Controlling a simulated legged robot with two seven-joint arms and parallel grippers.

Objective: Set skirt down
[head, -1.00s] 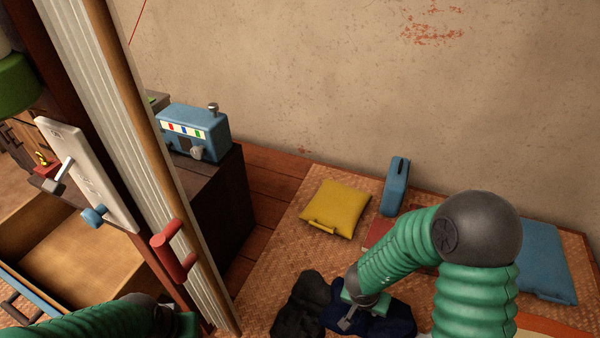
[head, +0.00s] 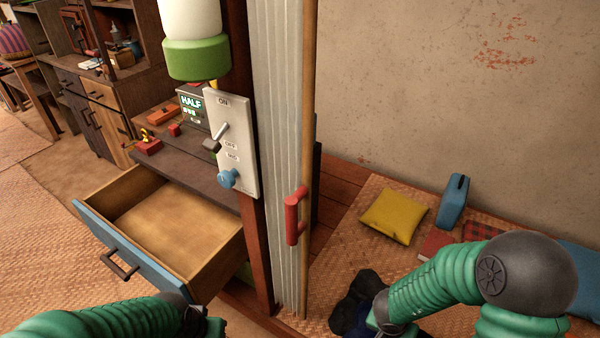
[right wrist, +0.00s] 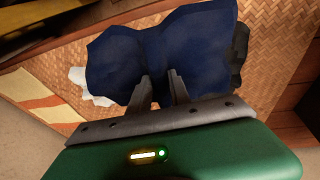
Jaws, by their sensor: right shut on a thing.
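The skirt seems to be the crumpled dark blue cloth (right wrist: 150,50) in the right wrist view. My right gripper (right wrist: 160,88) is shut on its near edge. The cloth is over the woven mat; I cannot tell whether it touches the mat. In the head view my right forearm and the lower picture edge hide most of it. A black cloth (head: 356,290) lies beside it on the mat. My left arm comes in at the lower left, and its gripper (head: 203,325) is partly cut off, its fingers unclear.
At left, a drawer (head: 115,240) stands open and empty. A post with a switch panel (head: 232,150) and a red-handled folding door (head: 293,215) stand between.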

